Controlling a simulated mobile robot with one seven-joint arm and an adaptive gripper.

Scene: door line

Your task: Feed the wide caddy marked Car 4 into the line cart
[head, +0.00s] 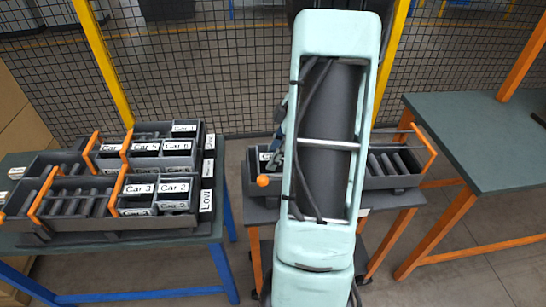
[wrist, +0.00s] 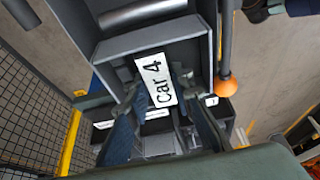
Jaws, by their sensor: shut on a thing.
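The caddy marked Car 4 (wrist: 150,45) fills the upper middle of the wrist view, a dark grey box with a white label. My gripper (wrist: 163,82) is shut on its end, with a finger on each side of the label. In the head view my arm hides most of the gripper and the middle of the line cart (head: 385,200). A long grey tray with rollers (head: 392,182) and an orange handle shows on the cart. I cannot tell how far the caddy sits in it. An orange ball knob (wrist: 226,87) on a grey rod is just right of the caddy.
A mesh fence (head: 235,75) with yellow posts runs behind.

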